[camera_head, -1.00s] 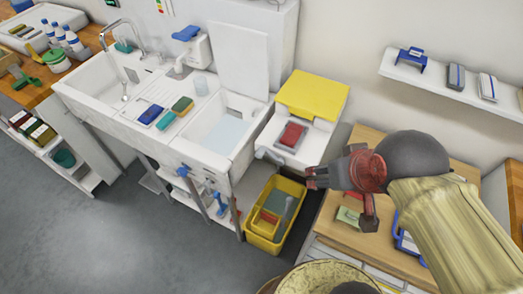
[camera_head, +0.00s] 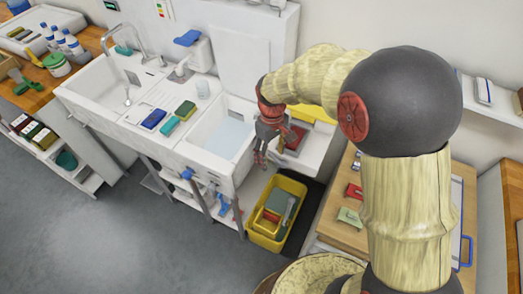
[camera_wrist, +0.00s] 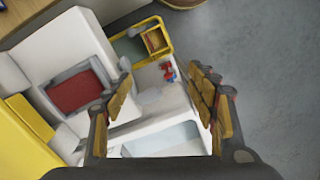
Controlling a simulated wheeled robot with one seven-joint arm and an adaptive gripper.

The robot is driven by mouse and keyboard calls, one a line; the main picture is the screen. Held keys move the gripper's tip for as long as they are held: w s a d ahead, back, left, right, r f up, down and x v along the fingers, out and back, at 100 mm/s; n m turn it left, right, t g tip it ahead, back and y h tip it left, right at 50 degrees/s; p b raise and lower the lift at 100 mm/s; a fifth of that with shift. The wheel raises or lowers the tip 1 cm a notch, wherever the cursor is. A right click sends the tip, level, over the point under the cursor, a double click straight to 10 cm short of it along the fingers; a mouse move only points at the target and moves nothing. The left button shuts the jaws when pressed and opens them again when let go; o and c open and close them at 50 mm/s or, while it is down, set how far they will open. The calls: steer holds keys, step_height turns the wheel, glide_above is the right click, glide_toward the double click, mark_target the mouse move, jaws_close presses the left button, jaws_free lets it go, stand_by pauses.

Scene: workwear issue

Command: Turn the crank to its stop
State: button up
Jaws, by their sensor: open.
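My gripper (camera_head: 262,155) is open and points down at the front left corner of the white unit with the yellow lid (camera_head: 315,113), beside the right-hand sink basin. In the wrist view, my gripper (camera_wrist: 160,100) has its two fingers spread wide. In the head view my gripper hides the crank. I cannot tell the crank's angle or where its stop is.
The red pad (camera_wrist: 75,92) lies in a grey tray on the white unit. The basin (camera_head: 220,138) is close to my gripper's left. A yellow bin (camera_head: 277,212) stands on the floor below. A wooden worktop (camera_head: 345,203) is at right.

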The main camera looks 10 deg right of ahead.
steer(key=w+n, duration=0.1)
steer(key=w, duration=0.1)
steer(key=w+a+n, duration=0.1)
steer(key=w, duration=0.1)
steer(key=w+a+n, duration=0.1)
steer(key=w, duration=0.1)
steer(key=shift+w+t, duration=0.3)
steer(key=shift+t, duration=0.1)
steer(key=shift+s+d+n, duration=0.1)
steer(key=shift+s+n, duration=0.05)
steer(key=shift+n, duration=0.45)
steer(key=shift+f+b, duration=0.6)
steer(key=shift+f, duration=3.3)
steer(key=shift+c, duration=0.3)
steer(key=shift+s+f, duration=0.15)
jaws_close()
